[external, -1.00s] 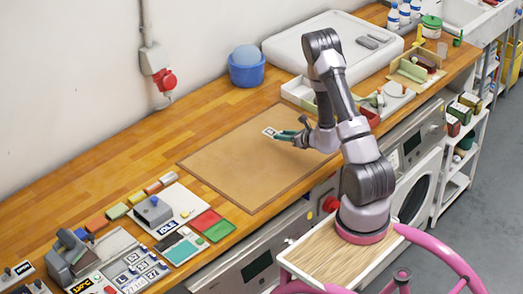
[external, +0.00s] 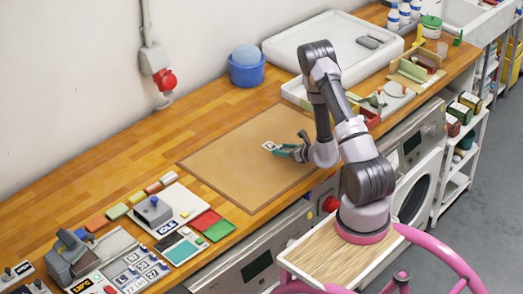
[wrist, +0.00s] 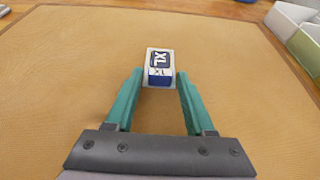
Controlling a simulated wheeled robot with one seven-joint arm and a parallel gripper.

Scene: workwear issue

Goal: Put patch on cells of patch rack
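A small white and blue patch marked XL (wrist: 159,62) sits between the teal fingertips of my gripper (wrist: 160,76) in the wrist view. In the external view the patch (external: 269,146) shows as a small white piece at the tips of my gripper (external: 278,150), over the brown mat (external: 225,160). I cannot tell its exact height above the mat. A grey board with several small white labelled pieces (external: 133,257), seemingly the patch rack, lies at the lower left; its cells are too small to read.
A grey press-like device (external: 66,258) stands at the far left. Red (external: 204,221) and green (external: 219,231) pieces lie near the table's front edge. A blue bucket (external: 246,73) stands by the wall. The mat around the gripper is clear.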

